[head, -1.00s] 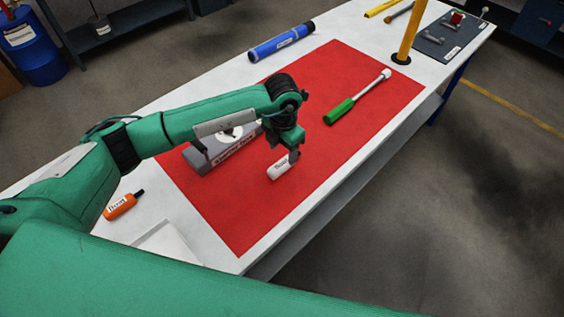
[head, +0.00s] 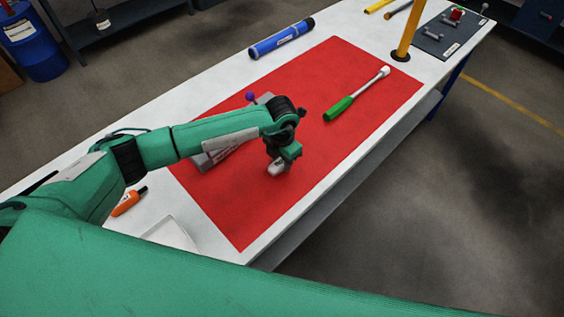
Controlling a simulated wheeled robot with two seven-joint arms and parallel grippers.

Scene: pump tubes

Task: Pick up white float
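The white float (head: 276,170) lies on the red mat (head: 225,215), near the mat's front edge. My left gripper (head: 279,163) is right above it, pointing down, with its tips at the float. The gripper covers part of the float, and its fingers are too small and hidden to tell whether they are open or closed around it. My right gripper is not in view.
A grey block (head: 205,160) with a label sits behind my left arm. A green-handled tool (head: 338,109) lies further right on the mat, and a blue tube (head: 281,40) behind it. An orange bottle (head: 126,203) and white tray (head: 172,235) are at the left. A yellow post (head: 408,35) stands at the right.

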